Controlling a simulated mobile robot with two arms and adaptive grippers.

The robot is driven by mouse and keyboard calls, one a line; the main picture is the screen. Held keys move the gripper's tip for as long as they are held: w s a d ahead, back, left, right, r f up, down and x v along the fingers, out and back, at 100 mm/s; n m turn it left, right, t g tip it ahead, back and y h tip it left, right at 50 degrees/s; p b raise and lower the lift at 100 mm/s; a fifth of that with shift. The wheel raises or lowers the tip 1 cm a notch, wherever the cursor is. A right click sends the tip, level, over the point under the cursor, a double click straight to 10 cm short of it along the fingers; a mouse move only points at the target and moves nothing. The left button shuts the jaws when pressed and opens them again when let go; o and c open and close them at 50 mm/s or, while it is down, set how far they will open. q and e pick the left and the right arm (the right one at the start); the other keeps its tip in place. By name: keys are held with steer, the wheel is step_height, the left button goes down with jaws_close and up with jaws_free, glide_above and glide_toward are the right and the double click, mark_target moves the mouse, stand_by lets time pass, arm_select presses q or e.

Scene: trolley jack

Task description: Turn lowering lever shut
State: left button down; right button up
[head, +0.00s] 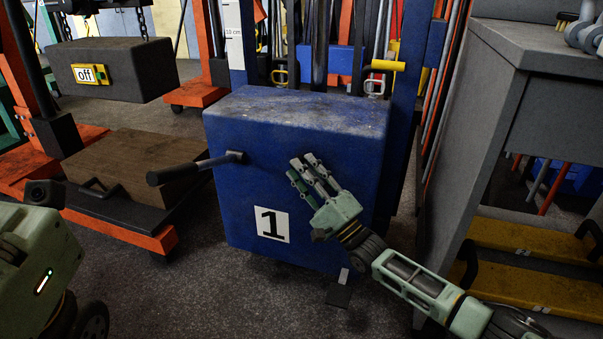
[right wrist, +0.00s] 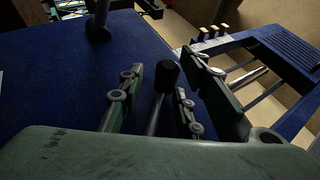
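The large blue box (head: 300,130) of the jack has a white label with a 1 on its front. A dark lever (head: 190,169) with a thick black grip sticks out of its front towards the left. My right gripper (head: 304,168) is in front of the box's upper front, right of that lever. In the right wrist view my right gripper's fingers (right wrist: 160,98) stand apart. A short rod with a black knob (right wrist: 167,76) shows between them; the gripper hides it in the head view. I cannot tell whether the fingers touch it. My left gripper is out of view.
A grey cabinet (head: 495,100) stands at the right, with yellow steps (head: 530,245) beside it. At the left, a dark block marked off (head: 125,70) hangs on chains above a brown block (head: 130,165) on an orange-framed trolley.

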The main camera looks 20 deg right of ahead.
steer(key=v, duration=1.2)
steer(key=shift+w, duration=0.1)
